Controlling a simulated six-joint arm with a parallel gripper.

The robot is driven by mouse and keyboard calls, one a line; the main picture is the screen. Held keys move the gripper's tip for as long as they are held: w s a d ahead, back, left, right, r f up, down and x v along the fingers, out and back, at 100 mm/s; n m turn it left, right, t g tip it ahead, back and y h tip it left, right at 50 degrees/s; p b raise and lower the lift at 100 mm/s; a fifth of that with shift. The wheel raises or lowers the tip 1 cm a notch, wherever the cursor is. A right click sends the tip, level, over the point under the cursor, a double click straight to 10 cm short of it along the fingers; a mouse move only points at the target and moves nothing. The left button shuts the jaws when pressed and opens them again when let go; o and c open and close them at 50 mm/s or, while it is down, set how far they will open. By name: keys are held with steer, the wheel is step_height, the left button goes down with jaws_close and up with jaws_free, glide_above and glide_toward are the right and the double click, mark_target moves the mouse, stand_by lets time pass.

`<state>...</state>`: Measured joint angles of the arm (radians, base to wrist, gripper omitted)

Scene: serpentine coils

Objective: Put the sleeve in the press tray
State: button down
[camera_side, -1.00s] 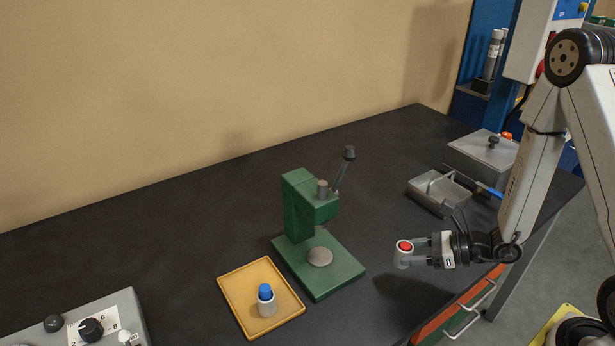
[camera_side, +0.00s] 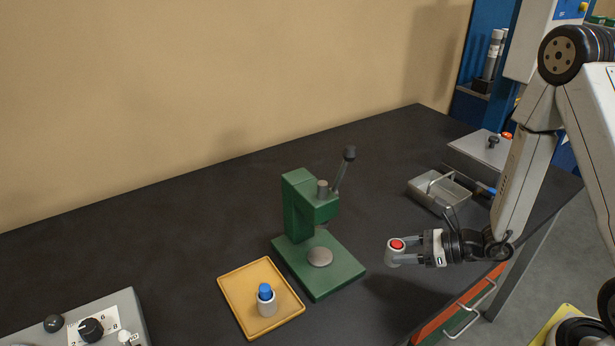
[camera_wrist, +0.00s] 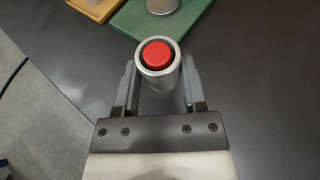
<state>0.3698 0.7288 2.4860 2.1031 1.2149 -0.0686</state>
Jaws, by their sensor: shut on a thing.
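The sleeve in my gripper is a short silver-grey cylinder (camera_wrist: 158,70) with a red plug in its top. It shows upright in the side view (camera_side: 394,257). My gripper (camera_side: 405,250) is shut on it and holds it to the right of the green press, seemingly above the bench. The fingers show on both sides of the sleeve in the wrist view. The yellow tray (camera_side: 233,288) lies at the left of the press. A similar light grey sleeve with a blue plug (camera_side: 266,301) stands upright in it. The green press (camera_side: 302,211) has a round pad on its base.
A grey metal tray with a handle (camera_side: 429,191) lies at the back right, beside a grey box (camera_side: 480,155). A control panel with a black knob (camera_side: 90,329) is at the lower left. The black bench is clear between the press and metal tray.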

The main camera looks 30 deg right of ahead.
steer(key=w+a+r, duration=0.1)
steer(key=a+r, duration=0.2)
steer(key=a, duration=0.6)
steer(key=w+a+r, duration=0.1)
steer(key=a+r, duration=0.3)
steer(key=a, duration=0.4)
steer(key=shift+a, duration=0.35)
steer(key=shift+w, duration=0.15)
glide_above(274, 282)
steer(key=f, duration=0.8)
steer(key=shift+s+d+f, duration=0.15)
steer(key=shift+s+f, duration=0.05)
steer(key=shift+s, duration=0.2)
steer(key=shift+w+f, duration=0.35)
steer(key=shift+f, duration=0.05)
